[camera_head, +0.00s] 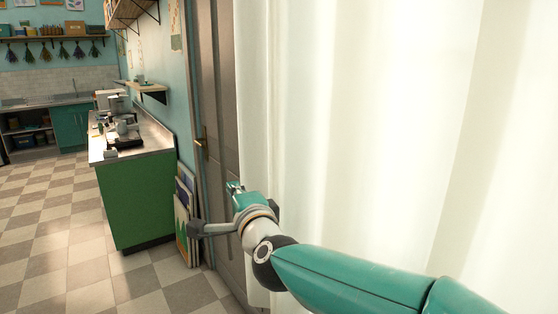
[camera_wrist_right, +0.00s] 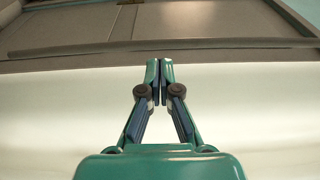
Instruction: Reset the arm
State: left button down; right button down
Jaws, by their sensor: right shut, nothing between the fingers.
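My right arm reaches in from the lower right in the head view, in front of the white curtain (camera_head: 370,120). My right gripper (camera_head: 234,187) is at its end, in front of the grey-brown door (camera_head: 222,110). In the right wrist view the right gripper (camera_wrist_right: 160,66) has its two fingertips together with nothing between them. The curtain (camera_wrist_right: 60,110) and the door (camera_wrist_right: 215,20) show behind it. My left gripper is not in view.
A green counter (camera_head: 135,205) with small equipment on top stands to the left. Framed boards (camera_head: 183,220) lean between it and the door. A brass door handle (camera_head: 201,143) sticks out left of my arm. The checkered floor (camera_head: 50,220) at the left is clear.

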aim_at(225, 178)
jog(key=p+x, duration=0.1)
jog(key=x, duration=0.3)
jog(key=shift+a+p, duration=0.25)
jog(key=shift+p, duration=0.1)
jog(key=shift+s+r, duration=0.1)
jog(key=shift+r, duration=0.1)
